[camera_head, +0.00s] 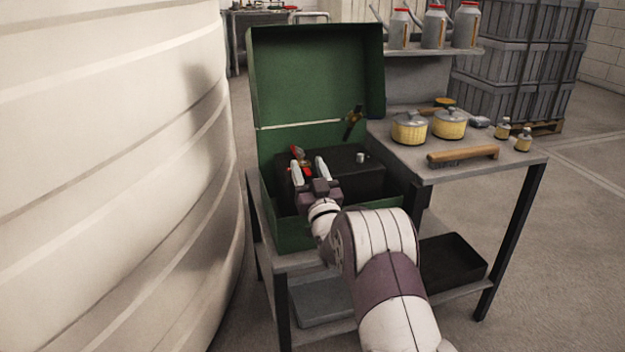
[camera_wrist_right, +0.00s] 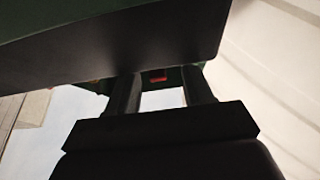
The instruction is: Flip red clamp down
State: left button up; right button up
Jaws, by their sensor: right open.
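A black battery (camera_head: 345,172) sits inside an open green box (camera_head: 315,80). A red clamp (camera_head: 307,172) is at the left part of the battery's top. My right gripper (camera_head: 309,168) is open, with its white fingers at the red clamp, one on either side of it in the head view. The fingers hide part of the clamp, and I cannot tell whether they touch it. In the right wrist view a small red piece (camera_wrist_right: 158,76) shows between the dark fingers, under a large dark surface. My left gripper is not in view.
The box stands on a metal cart. A brush (camera_head: 463,156), yellow tins (camera_head: 409,128) and small bottles rest on the worktop to the right. A large cream tank (camera_head: 110,180) fills the left side. A black tray (camera_head: 452,262) is on the lower shelf.

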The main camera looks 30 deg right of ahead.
jog(key=p+v, duration=0.3)
jog(key=v, duration=0.9)
jog(key=shift+w, duration=0.1)
